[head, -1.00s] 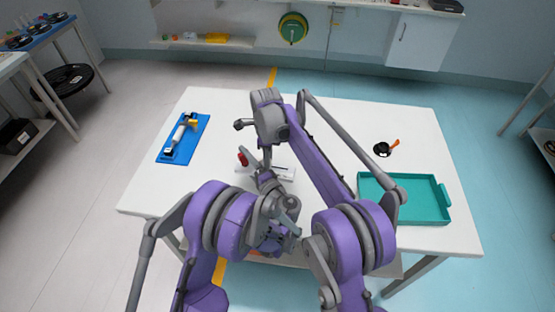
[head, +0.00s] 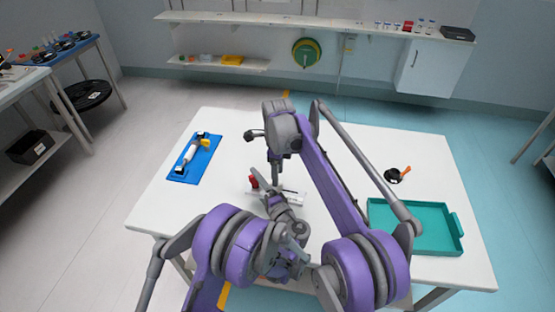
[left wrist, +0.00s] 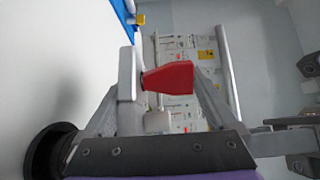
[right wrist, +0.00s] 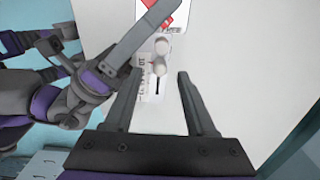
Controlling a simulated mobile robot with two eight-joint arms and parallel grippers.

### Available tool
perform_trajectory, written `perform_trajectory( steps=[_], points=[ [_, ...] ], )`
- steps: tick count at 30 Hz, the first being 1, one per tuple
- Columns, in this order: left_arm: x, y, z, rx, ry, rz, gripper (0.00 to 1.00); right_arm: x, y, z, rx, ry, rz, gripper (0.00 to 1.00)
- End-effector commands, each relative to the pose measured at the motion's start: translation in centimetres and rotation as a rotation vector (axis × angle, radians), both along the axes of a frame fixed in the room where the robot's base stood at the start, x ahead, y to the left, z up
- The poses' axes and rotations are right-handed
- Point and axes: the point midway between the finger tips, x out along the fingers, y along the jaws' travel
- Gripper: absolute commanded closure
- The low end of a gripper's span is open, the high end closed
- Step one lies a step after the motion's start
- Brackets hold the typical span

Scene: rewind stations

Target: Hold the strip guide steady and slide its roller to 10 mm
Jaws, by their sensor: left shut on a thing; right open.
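The strip guide (head: 292,198) is a white piece on the white table, with a red grip (head: 254,181) at its left end. My left gripper (left wrist: 165,78) is shut on the red grip. In the right wrist view the guide's printed scale (right wrist: 146,86) shows, with pale rounded knobs (right wrist: 159,66) beside a dark slot. I cannot tell which knob is the roller, nor its reading. My right gripper (right wrist: 158,77) is open above the guide, with the scale and lower knob between its fingers in that view. My left gripper's finger hides part of the guide there.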

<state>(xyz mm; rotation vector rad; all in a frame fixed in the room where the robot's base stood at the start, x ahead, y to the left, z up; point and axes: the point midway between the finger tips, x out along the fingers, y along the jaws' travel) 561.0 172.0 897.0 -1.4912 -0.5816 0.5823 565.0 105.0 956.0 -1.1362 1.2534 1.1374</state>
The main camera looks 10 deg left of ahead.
Motion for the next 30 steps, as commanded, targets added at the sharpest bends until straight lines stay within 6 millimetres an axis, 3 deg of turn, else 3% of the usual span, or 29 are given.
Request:
perform_trajectory(
  steps=[6,12,27,28,30],
  points=[
    [0.0,0.0,0.0,0.001,-0.001,0.0,0.9,0.0,0.0,4.9,0.0,0.0,0.001,0.44],
    [0.0,0.0,0.0,0.001,-0.001,0.0,0.9,0.0,0.0,7.2,0.001,0.0,0.0,0.44],
    [0.0,0.0,0.0,0.001,-0.001,0.0,0.9,0.0,0.0,8.0,0.001,0.0,0.0,0.44],
    [0.0,0.0,0.0,0.001,-0.001,0.0,0.06,0.0,0.0,8.0,0.001,0.0,0.0,0.44],
    [0.0,0.0,0.0,0.001,-0.001,0.0,0.0,0.0,0.0,8.0,0.001,0.0,0.0,0.44]
  ],
)
